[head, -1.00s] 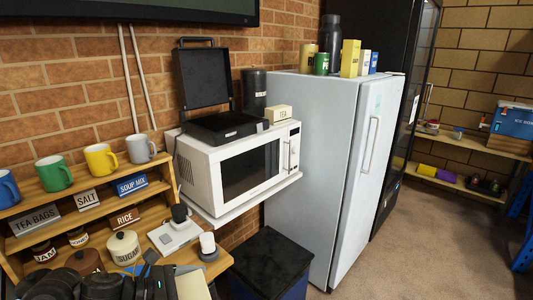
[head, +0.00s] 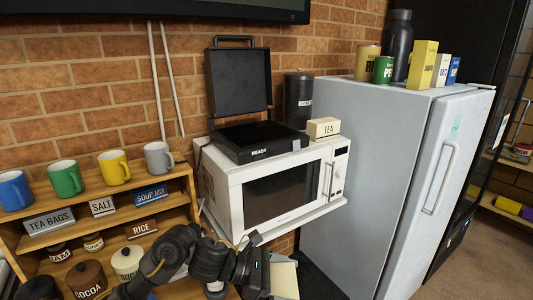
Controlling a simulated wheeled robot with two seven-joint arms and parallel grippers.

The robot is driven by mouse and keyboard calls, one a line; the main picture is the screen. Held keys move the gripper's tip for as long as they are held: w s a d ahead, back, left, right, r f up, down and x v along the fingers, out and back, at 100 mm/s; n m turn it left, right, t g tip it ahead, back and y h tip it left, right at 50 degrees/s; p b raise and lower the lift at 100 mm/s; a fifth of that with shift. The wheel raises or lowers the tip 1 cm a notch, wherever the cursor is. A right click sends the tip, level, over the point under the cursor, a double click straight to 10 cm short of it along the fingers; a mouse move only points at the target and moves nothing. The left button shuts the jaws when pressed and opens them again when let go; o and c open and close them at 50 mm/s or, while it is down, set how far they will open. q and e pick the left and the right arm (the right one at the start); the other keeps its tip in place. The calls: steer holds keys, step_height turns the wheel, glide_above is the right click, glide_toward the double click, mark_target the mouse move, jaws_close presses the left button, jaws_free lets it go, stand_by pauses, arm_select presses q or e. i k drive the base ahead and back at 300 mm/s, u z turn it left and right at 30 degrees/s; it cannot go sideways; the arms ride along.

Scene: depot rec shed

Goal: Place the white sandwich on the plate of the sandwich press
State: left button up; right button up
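The sandwich press (head: 258,139) is black and stands on top of the white microwave, its lid (head: 238,80) raised. Its dark lower plate shows bare. My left gripper (head: 264,274) is at the bottom centre, below and in front of the microwave. A pale, flat, slab-like thing (head: 285,281) shows directly at its right side and is cut by the frame's bottom edge. It may be the white sandwich, but I cannot tell for sure. The fingers are hidden, so I cannot see whether they are shut on it. My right gripper is not in view.
The microwave (head: 232,197) sits on a wall shelf. A TEA box (head: 323,128) and a dark canister (head: 298,98) stand right of the press. Mugs line the wooden rack (head: 190,185) at left. A tall fridge (head: 350,170) stands close at right.

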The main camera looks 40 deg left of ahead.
mark_target(259, 132)
steer(key=u, duration=0.3)
steer(key=i, duration=0.6)
steer(key=u, duration=0.4)
